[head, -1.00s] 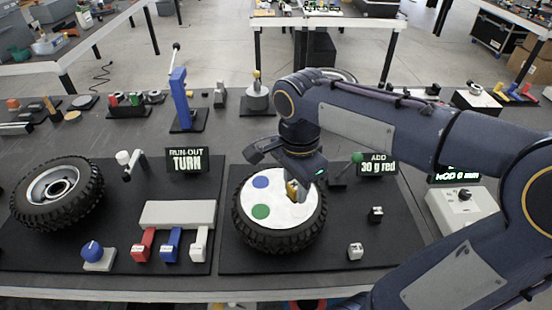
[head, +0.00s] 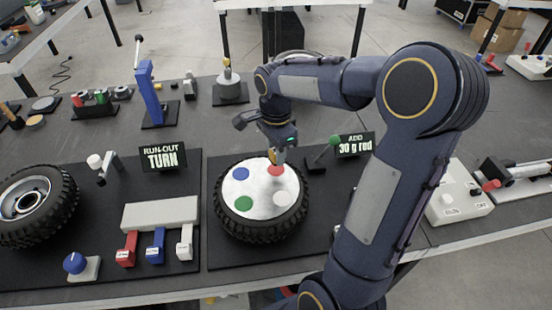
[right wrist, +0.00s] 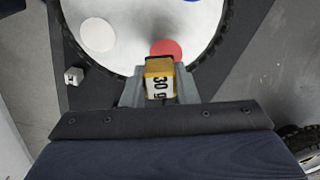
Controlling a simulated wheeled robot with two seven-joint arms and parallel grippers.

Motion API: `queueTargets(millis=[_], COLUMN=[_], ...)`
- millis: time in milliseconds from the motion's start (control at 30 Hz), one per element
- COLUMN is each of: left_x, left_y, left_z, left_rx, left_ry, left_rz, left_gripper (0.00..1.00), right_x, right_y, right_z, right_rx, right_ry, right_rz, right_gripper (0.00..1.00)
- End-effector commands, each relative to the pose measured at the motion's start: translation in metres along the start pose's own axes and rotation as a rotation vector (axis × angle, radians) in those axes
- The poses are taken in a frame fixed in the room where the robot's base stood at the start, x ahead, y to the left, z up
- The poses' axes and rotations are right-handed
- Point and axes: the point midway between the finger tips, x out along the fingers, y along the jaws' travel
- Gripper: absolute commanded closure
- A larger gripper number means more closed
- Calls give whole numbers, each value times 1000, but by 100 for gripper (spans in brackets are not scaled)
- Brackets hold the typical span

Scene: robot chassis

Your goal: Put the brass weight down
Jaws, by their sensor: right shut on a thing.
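The brass weight (head: 272,157), marked 30 g in the right wrist view (right wrist: 159,70), is between the fingers of my right gripper (head: 277,154). The gripper is shut on it. Below is a tyre (head: 228,222) lying flat, with a white disc (head: 258,188) carrying blue, green and red spots. In the head view the weight is beside the red spot (head: 277,170), at the disc's far edge. In the right wrist view it partly covers the red spot (right wrist: 166,47). I cannot tell whether it touches the disc. My left gripper is not in view.
A sign (head: 355,144) reads "ADD 30 g red". A green-knobbed lever (head: 335,140) stands just right of the gripper. A white rack (head: 160,212) and several coloured blocks lie to the left.

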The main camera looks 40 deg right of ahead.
Motion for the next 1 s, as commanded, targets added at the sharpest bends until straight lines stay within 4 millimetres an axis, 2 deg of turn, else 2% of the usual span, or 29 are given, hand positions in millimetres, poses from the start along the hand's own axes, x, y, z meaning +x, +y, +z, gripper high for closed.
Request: queueTargets(millis=[167,333,800,833,967,1000], left_x=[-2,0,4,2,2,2], left_y=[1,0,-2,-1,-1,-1], left_z=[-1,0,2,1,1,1], left_rx=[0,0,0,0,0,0], left_ry=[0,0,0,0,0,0], left_rz=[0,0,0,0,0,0], left_gripper=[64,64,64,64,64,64], right_x=[15,39,48,46,46,46], right_y=[-9,-8,-8,-8,-8,-8], right_z=[-6,-5,-5,-5,-5,-5], right_rx=[0,-1,-1,-1,-1,-1], right_ry=[-1,0,0,0,0,0], right_rz=[4,4,0,0,0,0], right_gripper=[95,95,95,70,53,52])
